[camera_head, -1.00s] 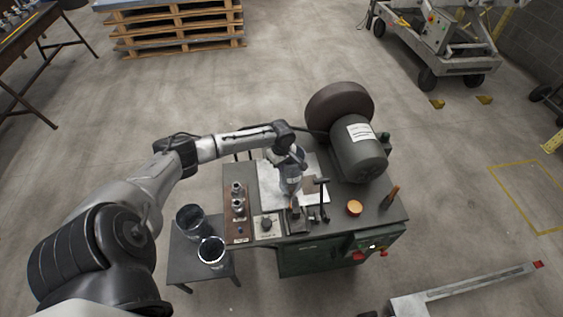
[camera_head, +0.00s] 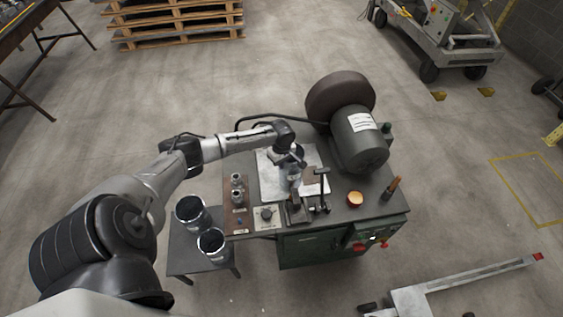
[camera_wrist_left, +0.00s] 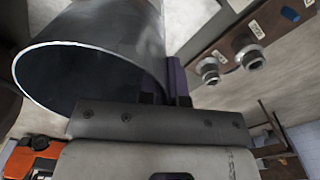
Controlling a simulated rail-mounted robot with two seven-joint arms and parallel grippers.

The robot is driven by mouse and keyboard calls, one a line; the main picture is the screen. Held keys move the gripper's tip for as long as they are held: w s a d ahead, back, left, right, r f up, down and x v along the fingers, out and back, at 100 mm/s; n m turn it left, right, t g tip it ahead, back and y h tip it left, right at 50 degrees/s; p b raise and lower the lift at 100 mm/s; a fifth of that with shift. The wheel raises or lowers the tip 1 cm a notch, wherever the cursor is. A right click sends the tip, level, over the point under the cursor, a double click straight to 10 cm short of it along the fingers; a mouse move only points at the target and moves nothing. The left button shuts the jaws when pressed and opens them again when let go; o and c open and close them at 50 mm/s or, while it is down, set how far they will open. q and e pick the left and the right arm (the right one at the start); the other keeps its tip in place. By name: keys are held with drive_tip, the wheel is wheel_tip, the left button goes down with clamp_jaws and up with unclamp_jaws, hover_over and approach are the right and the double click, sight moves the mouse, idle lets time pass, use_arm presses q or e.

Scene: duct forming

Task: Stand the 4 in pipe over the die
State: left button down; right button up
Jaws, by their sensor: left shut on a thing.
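My left gripper (camera_head: 291,158) is shut on the wall of a grey metal pipe (camera_head: 294,177) over the bench machine. In the left wrist view the pipe (camera_wrist_left: 110,45) is large, with its open round rim beside the dark fingers (camera_wrist_left: 176,82). In the head view the pipe looks roughly upright, above or on the bright plate (camera_head: 270,183). I cannot tell whether its lower end touches anything. No die shows under the pipe; that spot is hidden by the pipe and the gripper. My right gripper is not in view.
A brown board (camera_head: 237,212) with metal fittings lies left of the plate; it also shows in the wrist view (camera_wrist_left: 285,45). Two more pipes stand on a low side table (camera_head: 200,262).

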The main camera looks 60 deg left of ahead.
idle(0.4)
use_arm(q)
drive_tip(key=shift+f, duration=0.2)
drive_tip(key=c, duration=1.2)
unclamp_jaws()
wheel_tip(320, 180, up, 14)
drive_tip(key=shift+p, duration=0.45)
drive_tip(key=shift+f, duration=0.1)
